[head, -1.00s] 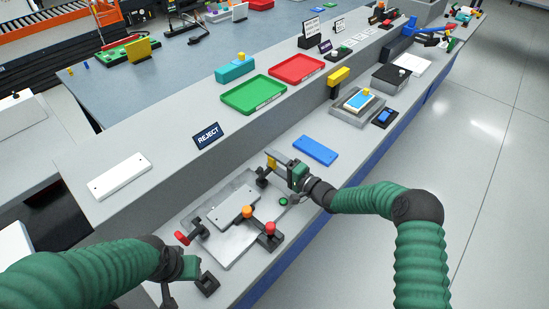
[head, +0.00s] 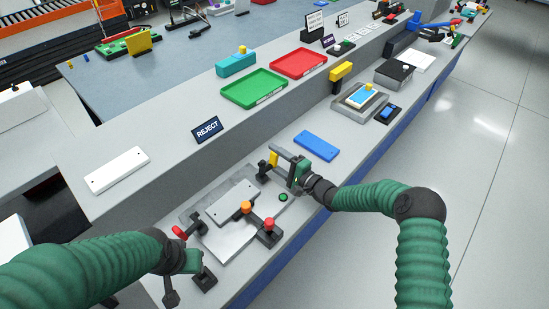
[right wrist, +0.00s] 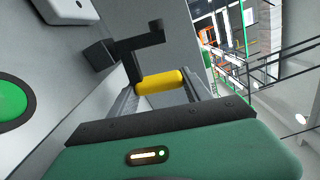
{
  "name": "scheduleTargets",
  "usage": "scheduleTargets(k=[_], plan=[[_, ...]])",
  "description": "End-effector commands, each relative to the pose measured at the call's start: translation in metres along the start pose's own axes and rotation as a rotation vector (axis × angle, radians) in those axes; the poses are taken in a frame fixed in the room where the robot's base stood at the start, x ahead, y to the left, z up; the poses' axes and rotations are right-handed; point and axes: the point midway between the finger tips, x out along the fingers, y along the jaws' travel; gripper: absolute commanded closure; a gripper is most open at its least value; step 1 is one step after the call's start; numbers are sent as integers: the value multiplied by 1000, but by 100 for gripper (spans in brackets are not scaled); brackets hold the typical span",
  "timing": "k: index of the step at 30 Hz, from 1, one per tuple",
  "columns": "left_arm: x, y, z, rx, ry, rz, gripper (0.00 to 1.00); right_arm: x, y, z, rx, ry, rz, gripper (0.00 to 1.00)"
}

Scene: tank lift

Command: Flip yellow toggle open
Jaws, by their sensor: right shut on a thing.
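The yellow toggle (head: 273,158) stands on a dark bracket at the far corner of the metal fixture (head: 227,245). Its yellow grip (right wrist: 160,82) lies between my two fingers in the right wrist view, with the dark bracket (right wrist: 135,50) just beyond. My right gripper (head: 280,160) is shut on this yellow grip. The fixture holds a light grey plate (head: 228,200). A red-tipped toggle (head: 180,232), an orange-tipped one (head: 246,207) and another red-tipped one (head: 269,225) stand around the plate. My left gripper (head: 188,264) is near the fixture's front left corner; its fingers are unclear.
A green button (head: 283,197) sits beside the fixture; it also shows in the right wrist view (right wrist: 12,102). A blue plate (head: 316,145) lies behind my right gripper. A raised ledge carries a REJECT sign (head: 208,130), a green tray (head: 254,89) and a red tray (head: 298,63).

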Motion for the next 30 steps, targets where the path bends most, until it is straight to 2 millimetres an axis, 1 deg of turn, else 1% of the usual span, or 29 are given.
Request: scheduleTargets(k=[1,2,6,15,17,19,23,30], plan=[[0,0,0,0,0,0,64,-2,3,-3,6,7,5,100],[0,0,0,0,0,0,64,-2,3,-3,6,7,5,41],[0,0,0,0,0,0,64,-1,2,-2,4,5,4,23],[0,0,0,0,0,0,64,-2,1,0,2,2,2,22],[0,0,0,0,0,0,64,-5,0,0,1,2,2,22],[-1,0,0,0,0,0,64,-14,0,-1,1,2,3,22],[-3,0,-1,0,0,0,64,-45,0,-2,2,4,4,22],[-6,0,-2,0,0,0,64,-116,1,-2,4,6,4,22]])
